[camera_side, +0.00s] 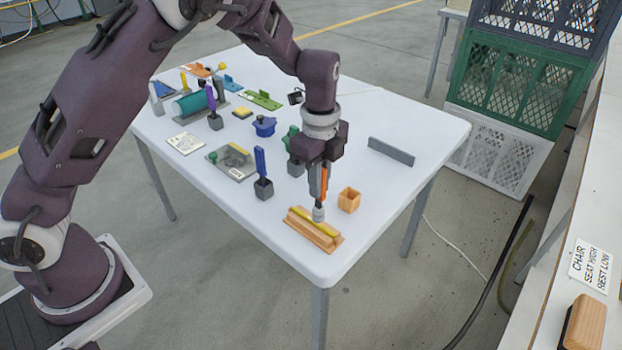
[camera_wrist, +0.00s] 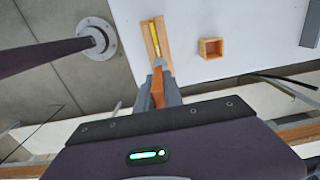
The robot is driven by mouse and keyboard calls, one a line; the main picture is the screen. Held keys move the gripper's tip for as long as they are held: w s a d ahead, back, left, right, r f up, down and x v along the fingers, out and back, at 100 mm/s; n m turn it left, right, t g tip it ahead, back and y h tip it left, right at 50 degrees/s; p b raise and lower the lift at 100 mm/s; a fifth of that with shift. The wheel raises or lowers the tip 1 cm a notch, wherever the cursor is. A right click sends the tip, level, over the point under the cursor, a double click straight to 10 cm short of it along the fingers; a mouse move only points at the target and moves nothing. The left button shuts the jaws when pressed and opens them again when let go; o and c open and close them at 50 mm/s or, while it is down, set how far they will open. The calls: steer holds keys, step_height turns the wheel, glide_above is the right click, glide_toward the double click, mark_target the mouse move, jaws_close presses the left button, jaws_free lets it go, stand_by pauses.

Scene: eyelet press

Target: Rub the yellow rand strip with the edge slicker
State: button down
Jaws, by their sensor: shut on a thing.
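The yellow rand strip (camera_side: 308,222) lies along the top of a wooden block (camera_side: 312,238) near the table's front corner. It also shows in the wrist view (camera_wrist: 154,38), running away from my gripper. I cannot tell whether the head touches the strip or hovers just above. In the wrist view the orange handle (camera_wrist: 157,86) sits between the fingers.
An open wooden box (camera_side: 349,200) stands right of the block. A blue-handled tool in a grey holder (camera_side: 263,178) stands to the left, and a grey upright bar (camera_side: 391,151) behind. Several other tools crowd the table's far left. The table's right side is mostly clear.

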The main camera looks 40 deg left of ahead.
steer(key=a+r, duration=0.3)
steer(key=r, duration=0.3)
steer(key=shift+a+r, duration=0.25)
steer(key=shift+a, duration=0.05)
stand_by(0.7)
steer(key=shift+f, duration=0.15)
stand_by(0.6)
steer(key=shift+d+f, duration=0.7)
steer(key=shift+f, duration=0.6)
steer(key=shift+d+f, duration=0.7)
steer(key=shift+f, duration=0.6)
steer(key=shift+d+f, duration=0.7)
steer(key=shift+f, duration=0.6)
steer(key=a+r, duration=0.4)
steer(key=r, duration=0.4)
